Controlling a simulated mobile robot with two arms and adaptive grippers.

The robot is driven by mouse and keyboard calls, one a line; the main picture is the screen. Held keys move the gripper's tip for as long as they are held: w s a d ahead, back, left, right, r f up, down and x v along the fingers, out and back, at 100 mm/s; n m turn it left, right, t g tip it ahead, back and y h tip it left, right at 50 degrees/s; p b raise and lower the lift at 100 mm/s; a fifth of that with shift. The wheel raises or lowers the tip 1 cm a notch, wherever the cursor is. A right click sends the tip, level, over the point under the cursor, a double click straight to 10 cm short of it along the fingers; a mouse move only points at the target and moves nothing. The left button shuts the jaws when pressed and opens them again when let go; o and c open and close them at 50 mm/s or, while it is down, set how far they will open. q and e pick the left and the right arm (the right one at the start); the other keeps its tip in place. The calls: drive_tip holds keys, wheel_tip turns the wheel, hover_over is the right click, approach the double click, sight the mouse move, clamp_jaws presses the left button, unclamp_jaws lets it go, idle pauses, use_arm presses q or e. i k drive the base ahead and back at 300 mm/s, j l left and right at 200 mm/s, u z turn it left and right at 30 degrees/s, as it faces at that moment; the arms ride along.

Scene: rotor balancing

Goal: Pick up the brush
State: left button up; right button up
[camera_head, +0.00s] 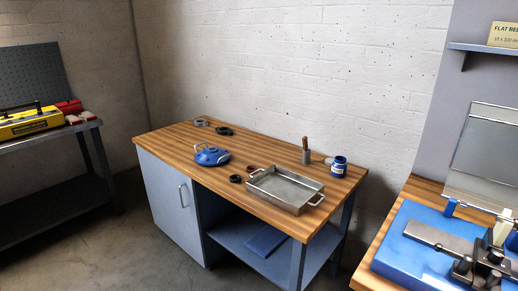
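A thin brown handle (305,142), which looks like the brush, stands upright in a small grey cup (306,157). The cup is near the back right edge of the wooden workbench (240,139). The lower part of the handle is hidden inside the cup, so I cannot see bristles. Neither of my grippers is in view.
A blue jar (339,170) stands right of the cup. A metal tray (286,204) with handles lies in front of it. A blue rounded tool (211,156) and several dark rings lie to the left. A blue machine (425,246) stands at the right.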

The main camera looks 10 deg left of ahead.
sight(305, 144)
drive_tip(key=i+j, duration=1)
drive_tip(key=i+j+z, duration=0.05)
